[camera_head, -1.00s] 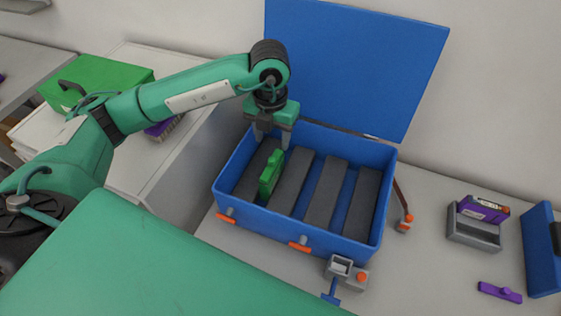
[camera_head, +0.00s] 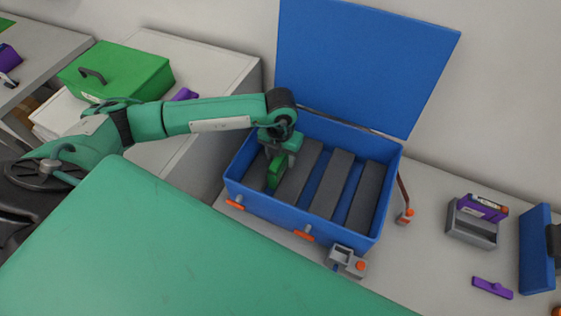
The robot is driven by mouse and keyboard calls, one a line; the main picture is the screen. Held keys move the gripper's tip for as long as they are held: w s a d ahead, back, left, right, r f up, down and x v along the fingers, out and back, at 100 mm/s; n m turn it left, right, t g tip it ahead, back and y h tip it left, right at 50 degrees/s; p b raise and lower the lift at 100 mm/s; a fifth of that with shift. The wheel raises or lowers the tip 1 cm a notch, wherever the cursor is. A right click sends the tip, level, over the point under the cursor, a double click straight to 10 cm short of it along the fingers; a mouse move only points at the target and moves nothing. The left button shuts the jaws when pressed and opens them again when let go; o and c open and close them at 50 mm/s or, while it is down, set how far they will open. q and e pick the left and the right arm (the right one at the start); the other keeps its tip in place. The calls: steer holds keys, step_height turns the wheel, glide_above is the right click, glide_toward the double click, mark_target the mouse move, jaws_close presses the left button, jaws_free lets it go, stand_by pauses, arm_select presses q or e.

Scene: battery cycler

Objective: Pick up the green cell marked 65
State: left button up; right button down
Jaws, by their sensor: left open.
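The green cell (camera_head: 277,172) stands on edge in the left part of the open blue case (camera_head: 272,213), between dark grey bars. Its marking is too small to read. My left gripper (camera_head: 278,158) points down into the case at the top of the cell. Its fingers are partly hidden by the hand and the cell, and I cannot tell whether they touch it. The jaws are open. My right gripper is not in view.
The case's raised lid (camera_head: 365,65) stands behind. A grey holder (camera_head: 472,228) with a purple cell (camera_head: 483,207) sits right. A small grey fixture (camera_head: 345,261) is at the case's front. A green box (camera_head: 118,75) is at left. A large green surface fills the foreground.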

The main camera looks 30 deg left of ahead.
arm_select(q)
steer(key=shift+f, duration=0.6)
jaws_close()
steer(key=shift+r, duration=0.1)
steer(key=shift+w, duration=0.1)
